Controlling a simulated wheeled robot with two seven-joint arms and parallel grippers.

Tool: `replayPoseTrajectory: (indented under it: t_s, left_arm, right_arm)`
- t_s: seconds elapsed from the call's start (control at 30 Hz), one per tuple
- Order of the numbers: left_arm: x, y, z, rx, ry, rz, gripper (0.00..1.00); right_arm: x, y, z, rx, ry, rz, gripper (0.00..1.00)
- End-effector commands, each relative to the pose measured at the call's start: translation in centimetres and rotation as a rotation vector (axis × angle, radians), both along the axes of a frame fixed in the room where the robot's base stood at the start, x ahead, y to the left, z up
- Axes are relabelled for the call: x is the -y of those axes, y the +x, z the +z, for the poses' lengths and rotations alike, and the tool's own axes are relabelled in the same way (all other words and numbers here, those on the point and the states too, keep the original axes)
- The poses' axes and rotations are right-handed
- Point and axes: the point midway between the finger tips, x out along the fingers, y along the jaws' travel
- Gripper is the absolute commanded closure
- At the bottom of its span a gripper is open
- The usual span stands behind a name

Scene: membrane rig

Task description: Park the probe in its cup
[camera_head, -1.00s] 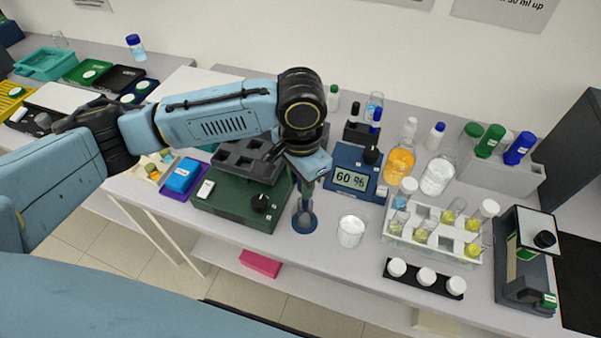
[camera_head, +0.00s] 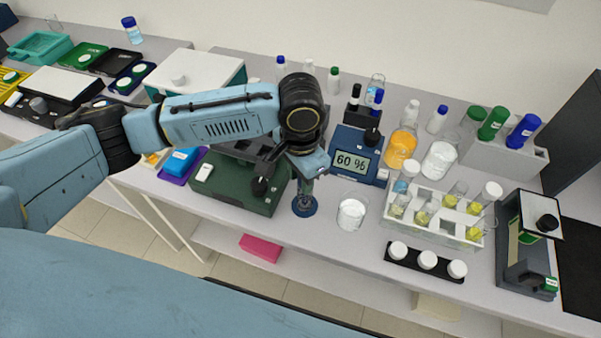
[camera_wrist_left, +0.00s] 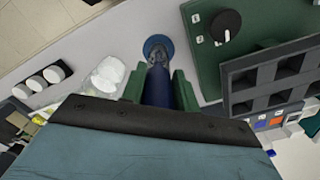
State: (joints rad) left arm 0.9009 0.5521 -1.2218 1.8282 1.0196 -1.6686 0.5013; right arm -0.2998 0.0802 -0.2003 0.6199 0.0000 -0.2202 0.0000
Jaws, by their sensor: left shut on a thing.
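My left gripper (camera_head: 306,180) is over the front of the bench and points down. In the left wrist view its green fingers (camera_wrist_left: 159,88) are shut on the dark blue probe (camera_wrist_left: 157,84). The probe's grey lower end is over the round blue cup (camera_wrist_left: 158,46). In the head view the cup (camera_head: 305,207) stands near the bench's front edge, right below the gripper. The probe's end overlaps the cup's opening, but I cannot tell how deep it sits. My right gripper is not in view.
A green device with a black knob (camera_head: 260,186) stands close left of the cup. A blue meter reading 60 % (camera_head: 351,162) is behind right. A beaker of white material (camera_head: 351,213) stands close right. A white tube rack (camera_head: 440,225) is farther right.

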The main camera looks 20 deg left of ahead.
Motion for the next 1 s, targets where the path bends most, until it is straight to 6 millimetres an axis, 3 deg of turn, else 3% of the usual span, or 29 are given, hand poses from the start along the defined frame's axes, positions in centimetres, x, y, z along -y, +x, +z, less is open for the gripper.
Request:
replayPoseTrajectory:
  t_s: [0.63,0.67,0.83,1.0]
  left_arm:
    - [0.02,-0.02,-0.55,-0.001,-0.001,0.001,0.86]
    - [0.02,0.0,-0.59,-0.001,-0.001,0.001,0.68]
    - [0.01,0.0,-0.61,0.0,0.0,0.0,0.46]
    - [0.01,0.0,-0.6,0.001,-0.001,0.0,0.44]
  right_arm:
    - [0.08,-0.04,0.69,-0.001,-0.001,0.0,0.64]
    - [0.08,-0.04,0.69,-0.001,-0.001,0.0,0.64]
    - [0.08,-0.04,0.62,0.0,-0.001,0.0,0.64]
    - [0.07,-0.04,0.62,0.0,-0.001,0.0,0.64]
